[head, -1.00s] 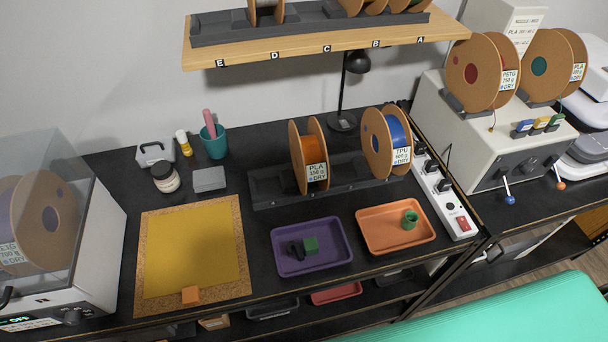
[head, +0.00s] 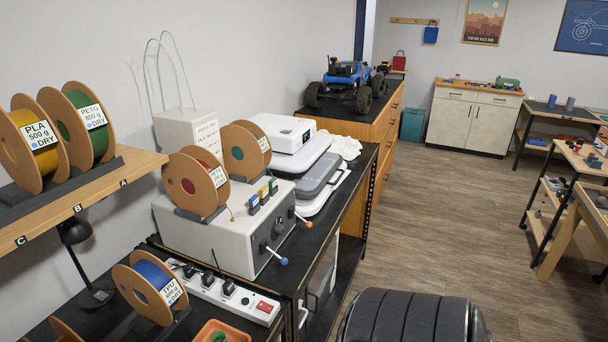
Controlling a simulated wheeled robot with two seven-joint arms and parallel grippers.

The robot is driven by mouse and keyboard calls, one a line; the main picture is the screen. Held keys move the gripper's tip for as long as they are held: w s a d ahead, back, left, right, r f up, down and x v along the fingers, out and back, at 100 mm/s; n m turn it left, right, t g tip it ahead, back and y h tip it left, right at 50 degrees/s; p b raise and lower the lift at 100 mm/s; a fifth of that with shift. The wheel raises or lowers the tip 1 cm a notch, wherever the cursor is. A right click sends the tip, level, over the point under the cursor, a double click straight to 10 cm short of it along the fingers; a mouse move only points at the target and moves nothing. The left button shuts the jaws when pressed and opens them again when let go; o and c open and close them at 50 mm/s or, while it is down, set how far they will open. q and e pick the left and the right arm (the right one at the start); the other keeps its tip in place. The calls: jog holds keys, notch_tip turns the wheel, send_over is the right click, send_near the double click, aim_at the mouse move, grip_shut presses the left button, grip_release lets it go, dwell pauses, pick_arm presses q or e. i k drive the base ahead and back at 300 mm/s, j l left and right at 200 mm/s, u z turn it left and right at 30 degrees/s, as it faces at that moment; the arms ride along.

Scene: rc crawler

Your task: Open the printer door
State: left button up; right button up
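A light grey machine (head: 225,238) stands on the black bench, with two filament spools, coloured blocks and small levers on it. Below the bench top, a white-framed front with a dark window (head: 320,275) is seen at a steep angle. It may be the printer and its door. A pale curved handle (head: 303,317) shows near its left edge, and the door looks shut. The lower part is cut off by the frame and hard to make out. Neither of my grippers is in view.
A black ribbed rounded form (head: 408,318) fills the bottom centre, and I cannot tell what it is. A blue crawler (head: 348,84) sits on a wooden cabinet behind. The wood floor (head: 450,220) to the right is open.

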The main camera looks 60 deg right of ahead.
aim_at(318, 285)
jog(key=z, duration=2.2)
jog(key=k+l, duration=0.05)
